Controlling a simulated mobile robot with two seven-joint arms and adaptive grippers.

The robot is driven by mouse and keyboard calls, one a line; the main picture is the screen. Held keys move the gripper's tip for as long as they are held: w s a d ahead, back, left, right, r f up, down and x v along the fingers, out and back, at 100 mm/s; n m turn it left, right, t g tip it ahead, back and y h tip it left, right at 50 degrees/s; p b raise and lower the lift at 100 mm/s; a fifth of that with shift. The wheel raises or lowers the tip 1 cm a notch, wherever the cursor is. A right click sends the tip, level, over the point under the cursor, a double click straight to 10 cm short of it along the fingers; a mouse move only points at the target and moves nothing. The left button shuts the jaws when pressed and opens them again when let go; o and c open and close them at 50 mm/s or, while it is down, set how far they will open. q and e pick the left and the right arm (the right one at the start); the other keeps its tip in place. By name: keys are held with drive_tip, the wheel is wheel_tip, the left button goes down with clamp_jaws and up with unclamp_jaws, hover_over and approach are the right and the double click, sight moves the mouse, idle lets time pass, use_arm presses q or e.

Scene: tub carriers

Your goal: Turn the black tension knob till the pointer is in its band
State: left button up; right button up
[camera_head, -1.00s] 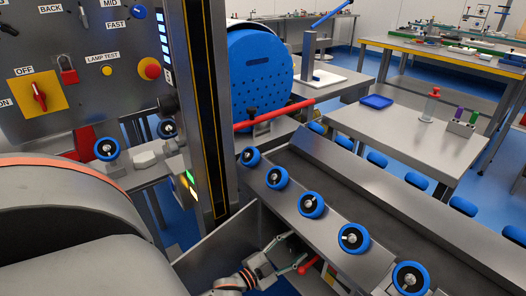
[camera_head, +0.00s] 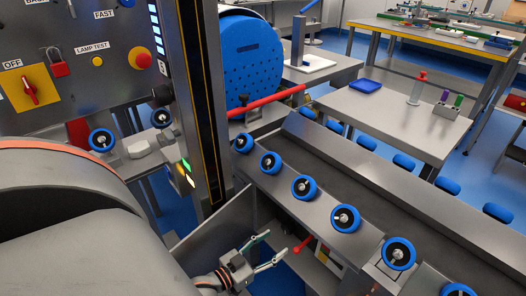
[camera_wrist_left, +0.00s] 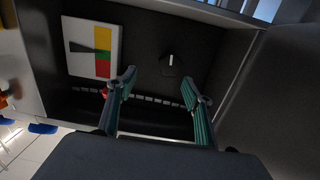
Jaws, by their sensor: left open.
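In the left wrist view the black tension knob (camera_wrist_left: 172,62) shows as a dark knob with a white mark, on a dark panel. A white gauge (camera_wrist_left: 112,48) with yellow, green and red bands is left of it. Its dark pointer (camera_wrist_left: 80,47) has its tip near the yellow-green border. My left gripper (camera_wrist_left: 158,86) is open and empty, its fingers appearing below the knob in the picture, apart from it. In the head view the left gripper (camera_head: 275,243) is beside the lower cabinet, where the gauge (camera_head: 324,254) shows small. My right gripper is not in view.
A red-tipped handle (camera_head: 303,245) is close right of the left gripper. A steel side plate (camera_head: 215,232) stands behind the gripper. Blue rollers (camera_head: 305,188) line the conveyor edge above. A control panel (camera_head: 75,62) is at upper left.

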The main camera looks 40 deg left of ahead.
use_arm(q)
drive_tip(key=s+d+r+m+g+p, duration=0.1)
drive_tip(key=s+d+r+g+p, duration=0.2)
drive_tip(key=s+d, duration=0.4)
drive_tip(key=s+d+r+m+g+p, duration=0.1)
drive_tip(key=s+d+r+g+p, duration=0.2)
drive_tip(key=s+d+p, duration=0.3)
drive_tip(key=s+d, duration=0.1)
drive_tip(key=s, duration=0.3)
drive_tip(key=shift+s+d+r+m+g+h, duration=0.15)
drive_tip(key=shift+d+r+m+g+h, duration=0.15)
drive_tip(key=shift+r+m+h, duration=0.1)
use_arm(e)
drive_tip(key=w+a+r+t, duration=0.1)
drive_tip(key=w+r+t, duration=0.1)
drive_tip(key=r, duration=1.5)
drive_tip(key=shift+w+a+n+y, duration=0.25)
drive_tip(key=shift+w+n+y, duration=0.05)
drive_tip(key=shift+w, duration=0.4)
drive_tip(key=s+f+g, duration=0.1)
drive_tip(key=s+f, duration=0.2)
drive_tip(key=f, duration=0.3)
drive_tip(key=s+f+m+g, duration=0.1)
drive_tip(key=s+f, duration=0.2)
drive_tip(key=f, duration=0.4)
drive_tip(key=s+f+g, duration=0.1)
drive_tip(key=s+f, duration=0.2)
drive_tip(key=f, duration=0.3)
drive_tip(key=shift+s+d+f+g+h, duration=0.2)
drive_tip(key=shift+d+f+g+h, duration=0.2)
